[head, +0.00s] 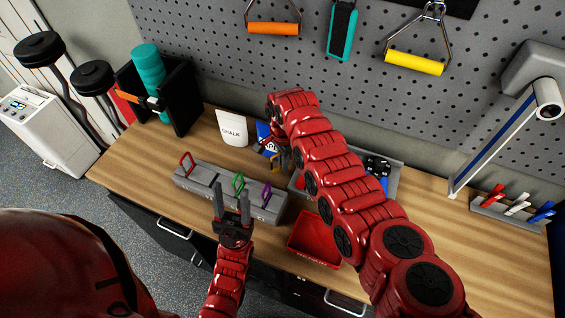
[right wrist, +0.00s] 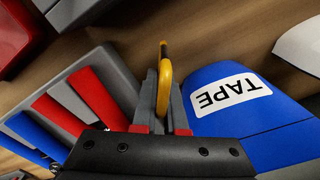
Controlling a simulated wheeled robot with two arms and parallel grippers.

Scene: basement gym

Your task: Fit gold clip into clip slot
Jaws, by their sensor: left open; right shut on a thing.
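The gold clip (right wrist: 163,78) is between the fingers of my right gripper (right wrist: 160,98), which is shut on it, as the right wrist view shows. In the head view my right gripper (head: 277,157) is beyond the right end of the grey clip rack (head: 222,197), close to the blue tape packet (head: 264,134). The rack holds a red clip (head: 186,163), a green clip (head: 238,182) and a purple clip (head: 265,193), standing upright. My left gripper (head: 231,203) is open and empty in front of the rack, hiding part of it. I cannot make out the empty slot.
A white chalk bag (head: 232,128) stands behind the rack. The tape packet (right wrist: 235,100) is right beside my right gripper. A red tray (head: 316,239) sits at the bench front, and a grey tray (right wrist: 110,75) with red and blue pieces lies nearby. My right arm hides part of the bench.

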